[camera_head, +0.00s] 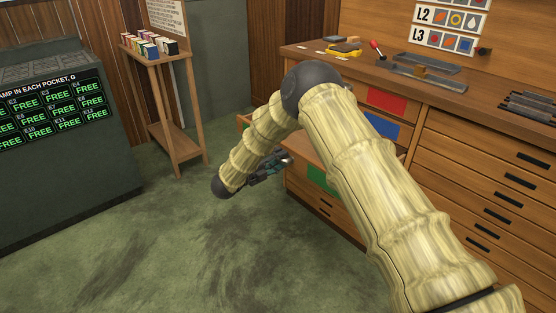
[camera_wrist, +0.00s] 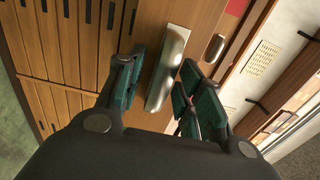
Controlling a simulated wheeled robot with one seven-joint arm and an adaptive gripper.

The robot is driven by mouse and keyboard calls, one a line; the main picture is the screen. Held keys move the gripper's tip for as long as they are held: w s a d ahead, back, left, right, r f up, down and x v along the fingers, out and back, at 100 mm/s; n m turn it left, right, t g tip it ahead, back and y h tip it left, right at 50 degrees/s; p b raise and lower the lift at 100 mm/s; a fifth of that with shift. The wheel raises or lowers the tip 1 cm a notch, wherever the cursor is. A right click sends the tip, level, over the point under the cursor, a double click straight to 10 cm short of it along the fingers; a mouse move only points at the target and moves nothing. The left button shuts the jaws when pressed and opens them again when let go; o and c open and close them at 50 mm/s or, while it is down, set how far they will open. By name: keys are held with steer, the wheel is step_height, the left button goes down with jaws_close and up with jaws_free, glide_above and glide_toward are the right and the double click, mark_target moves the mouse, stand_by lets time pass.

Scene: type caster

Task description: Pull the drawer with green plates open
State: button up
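The green plate (camera_head: 322,178) shows on the wooden cabinet front in the head view, low and partly hidden by my arm. A blue plate (camera_head: 382,126) and a red plate (camera_head: 386,102) sit above it. My gripper (camera_head: 272,167) is at the left of the green plate, partly hidden behind my arm. In the wrist view my gripper (camera_wrist: 163,85) has its teal-padded fingers apart, on either side of a metallic bar handle (camera_wrist: 170,62). I see gaps beside the handle; contact is unclear. Which plate belongs to this handle cannot be told there.
A second handle (camera_wrist: 214,48) lies to the right in the wrist view. Black-handled drawers (camera_head: 506,181) fill the cabinet's right side. A wooden stand (camera_head: 180,152) and a dark console (camera_head: 60,195) stand left. The green floor (camera_head: 165,240) in front is clear.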

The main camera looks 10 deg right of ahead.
steer(key=v, duration=1.2)
steer(key=shift+s, duration=0.1)
